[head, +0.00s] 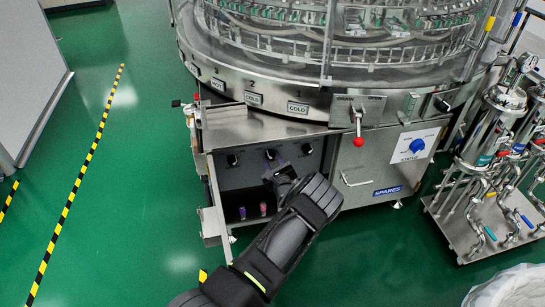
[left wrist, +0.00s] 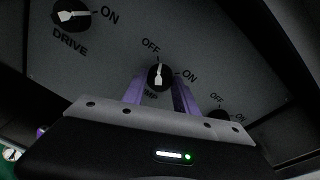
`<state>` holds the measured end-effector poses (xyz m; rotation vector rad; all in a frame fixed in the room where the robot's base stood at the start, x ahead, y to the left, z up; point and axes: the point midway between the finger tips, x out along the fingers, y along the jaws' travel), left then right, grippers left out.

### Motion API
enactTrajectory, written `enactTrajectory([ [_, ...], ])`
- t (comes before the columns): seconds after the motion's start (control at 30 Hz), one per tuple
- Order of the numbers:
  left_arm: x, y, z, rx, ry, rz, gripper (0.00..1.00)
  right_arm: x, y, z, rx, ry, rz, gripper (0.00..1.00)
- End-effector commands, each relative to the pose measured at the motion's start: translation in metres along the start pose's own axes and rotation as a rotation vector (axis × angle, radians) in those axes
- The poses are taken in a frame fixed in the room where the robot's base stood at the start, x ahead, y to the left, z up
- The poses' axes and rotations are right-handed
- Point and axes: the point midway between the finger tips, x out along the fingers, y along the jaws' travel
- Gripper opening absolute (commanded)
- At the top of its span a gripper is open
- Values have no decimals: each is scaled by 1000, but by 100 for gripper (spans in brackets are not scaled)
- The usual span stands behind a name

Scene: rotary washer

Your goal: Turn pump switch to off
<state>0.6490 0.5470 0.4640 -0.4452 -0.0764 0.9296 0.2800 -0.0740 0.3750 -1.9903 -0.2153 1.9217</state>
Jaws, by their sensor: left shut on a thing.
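The pump switch (left wrist: 160,77) is a round black knob with a white pointer, in the middle of the left wrist view. Its pointer stands nearly upright, towards the OFF label above it, and the ON label is to its right. The purple fingers of my left gripper (left wrist: 160,92) are on both sides of the knob, shut on it. The finger tips and part of the PUMP label are partly hidden. In the head view my left gripper (head: 272,176) is at the middle knob (head: 271,154) of the recessed panel. My right gripper is not in view.
The drive switch (left wrist: 72,15) is at the upper left, its pointer towards ON. Another switch (left wrist: 218,116) is partly hidden at the lower right. An open cabinet door (head: 212,200) stands left of the panel. A red-knobbed lever (head: 358,138) and blue knob (head: 417,146) are to the right.

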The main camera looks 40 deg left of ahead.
Motion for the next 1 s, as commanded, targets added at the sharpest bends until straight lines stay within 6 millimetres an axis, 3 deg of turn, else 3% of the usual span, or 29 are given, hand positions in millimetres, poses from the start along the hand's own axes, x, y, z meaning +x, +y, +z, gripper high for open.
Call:
enactTrajectory([
  [0.3, 0, 1, 1, -158, 12, -16, 0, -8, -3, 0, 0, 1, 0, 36],
  [0.83, 0, 1, 0, -190, 13, -19, 0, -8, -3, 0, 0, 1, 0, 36],
  [0.87, 0, 1, 0, -190, 13, -19, 36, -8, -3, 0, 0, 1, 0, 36],
  [1.0, 0, 1, 0, -189, 13, -19, 48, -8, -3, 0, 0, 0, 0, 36],
])
